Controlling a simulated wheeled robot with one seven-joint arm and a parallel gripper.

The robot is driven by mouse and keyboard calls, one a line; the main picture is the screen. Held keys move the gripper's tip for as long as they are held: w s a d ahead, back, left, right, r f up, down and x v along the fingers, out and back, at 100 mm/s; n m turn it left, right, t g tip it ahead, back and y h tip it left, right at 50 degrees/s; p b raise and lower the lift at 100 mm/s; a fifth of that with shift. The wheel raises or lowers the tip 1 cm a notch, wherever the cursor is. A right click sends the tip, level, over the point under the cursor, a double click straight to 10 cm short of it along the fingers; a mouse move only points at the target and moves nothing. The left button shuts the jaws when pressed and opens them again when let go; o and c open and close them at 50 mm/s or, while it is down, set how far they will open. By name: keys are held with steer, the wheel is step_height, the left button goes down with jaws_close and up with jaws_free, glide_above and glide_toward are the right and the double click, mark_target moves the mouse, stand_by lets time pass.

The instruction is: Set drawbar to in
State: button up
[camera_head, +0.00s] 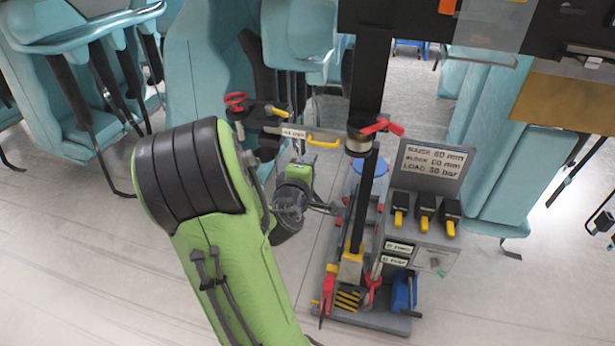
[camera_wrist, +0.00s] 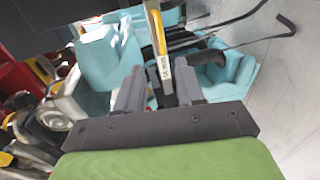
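The likely drawbar is a thin grey bar with a small white label (camera_head: 294,133) and a yellow handle (camera_head: 323,141), at the upper middle of the head view. The label is too small to read surely. In the wrist view the labelled bar (camera_wrist: 163,62) runs up between the fingers, with its yellow handle (camera_wrist: 155,35) alongside. My gripper (camera_wrist: 158,72) is open, its two dark fingers apart on either side of the bar. Whether they touch it cannot be told.
A dark post (camera_head: 368,190) stands right of the bar, with a red lever (camera_head: 382,126) on it. Teal seats (camera_head: 205,75) stand behind and left. A red handwheel (camera_head: 235,101) is at the bar's left. Floor is clear lower left.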

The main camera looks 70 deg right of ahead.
steer(key=shift+b+v, duration=0.95)
steer(key=shift+b, duration=0.25)
